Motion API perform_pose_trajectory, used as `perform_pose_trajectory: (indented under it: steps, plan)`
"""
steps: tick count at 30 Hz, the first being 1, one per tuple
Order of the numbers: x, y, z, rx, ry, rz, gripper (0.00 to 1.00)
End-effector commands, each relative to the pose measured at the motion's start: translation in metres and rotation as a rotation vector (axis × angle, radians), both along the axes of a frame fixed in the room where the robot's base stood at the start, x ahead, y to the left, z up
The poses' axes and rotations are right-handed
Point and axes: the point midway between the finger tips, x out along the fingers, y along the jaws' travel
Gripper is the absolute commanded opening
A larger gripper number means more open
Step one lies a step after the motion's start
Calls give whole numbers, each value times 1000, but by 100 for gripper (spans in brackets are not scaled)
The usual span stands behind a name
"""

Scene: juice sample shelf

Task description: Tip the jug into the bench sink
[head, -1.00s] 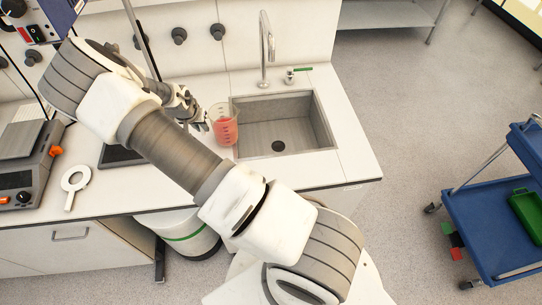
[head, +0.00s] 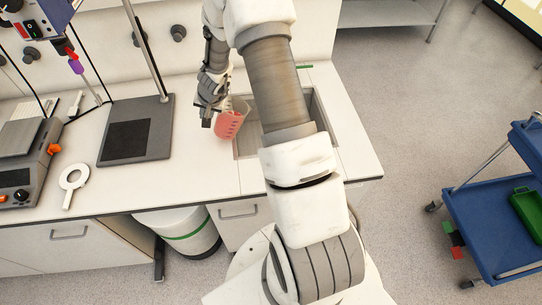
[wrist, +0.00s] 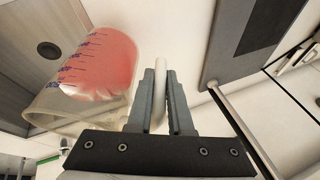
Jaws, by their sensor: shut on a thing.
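The jug (head: 229,124) is a clear beaker with red liquid and dark scale marks. In the head view it is at the left edge of the bench sink (head: 319,112), leaning slightly with its rim to the right. My gripper (head: 208,117) is on its left side. In the wrist view my gripper's fingers (wrist: 160,97) are shut on the jug's pale handle (wrist: 160,82), and the jug (wrist: 97,68) is left of them, red liquid still inside. The sink's drain (wrist: 47,50) shows beyond the jug. My arm hides the sink's middle and the tap in the head view.
A dark stand plate (head: 138,130) with an upright rod is left of the jug. A white ring-shaped tool (head: 73,181) and a balance-like device (head: 22,165) are further left. A blue cart (head: 490,215) stands on the floor at right. The bench front by the sink is clear.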

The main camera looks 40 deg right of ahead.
Motion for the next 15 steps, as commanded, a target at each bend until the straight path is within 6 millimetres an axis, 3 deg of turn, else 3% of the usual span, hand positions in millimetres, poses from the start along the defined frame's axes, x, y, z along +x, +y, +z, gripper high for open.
perform_pose_trajectory:
  steps: [1, 10, 15]
  plan:
    - [-2, -10, -19, 30, -23, -9, 0]
    - [-14, -31, 1, 227, -114, -7, 0]
    - [-15, -31, 13, 262, -127, 0, 0]
